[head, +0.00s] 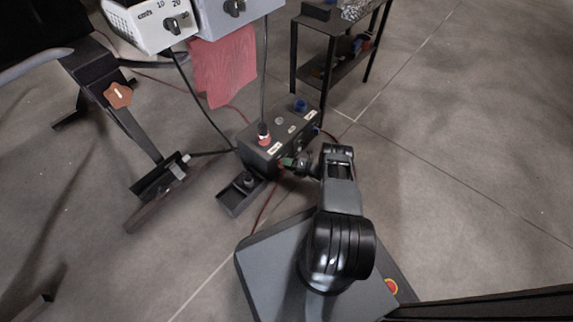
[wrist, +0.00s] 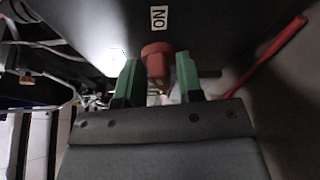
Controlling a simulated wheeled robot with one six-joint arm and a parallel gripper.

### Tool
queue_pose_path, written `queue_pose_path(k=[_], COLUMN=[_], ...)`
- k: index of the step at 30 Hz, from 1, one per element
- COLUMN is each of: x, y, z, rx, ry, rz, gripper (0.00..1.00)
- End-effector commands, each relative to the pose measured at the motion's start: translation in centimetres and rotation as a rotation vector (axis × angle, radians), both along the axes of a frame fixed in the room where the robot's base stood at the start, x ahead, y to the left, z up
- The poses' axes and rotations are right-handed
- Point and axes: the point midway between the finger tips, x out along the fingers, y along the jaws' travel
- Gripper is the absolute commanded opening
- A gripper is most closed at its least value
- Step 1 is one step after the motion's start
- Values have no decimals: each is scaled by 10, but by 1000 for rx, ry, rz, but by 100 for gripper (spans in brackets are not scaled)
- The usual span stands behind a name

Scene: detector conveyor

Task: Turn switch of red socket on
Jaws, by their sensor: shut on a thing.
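A black socket box (head: 262,158) stands on the floor in the head view. On its top are a red socket (head: 264,140) with a plug standing in it and a blue socket (head: 300,105). My gripper (head: 290,162) is at the box's front side, its green fingertips against it. In the wrist view a red switch (wrist: 156,60) sticks out from the dark box face (wrist: 90,25), by a white label (wrist: 158,18) that reads ON upside down. My gripper (wrist: 158,76) is shut on this switch, one green finger on each side. The switch's exact angle is unclear.
A red cable (head: 268,205) runs along the floor, and a red rod-like piece (wrist: 270,52) shows in the wrist view. A black shelf (head: 335,60) stands behind. Floor on the right is clear.

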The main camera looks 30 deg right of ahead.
Motion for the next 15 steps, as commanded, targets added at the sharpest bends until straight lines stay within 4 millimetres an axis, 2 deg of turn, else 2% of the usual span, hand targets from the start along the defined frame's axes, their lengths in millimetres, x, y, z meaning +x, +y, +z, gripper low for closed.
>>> queue_pose_path(k=[15], x=[2], y=[-2], z=[-1], rx=[162], ry=[74], rz=[-5], gripper=[10])
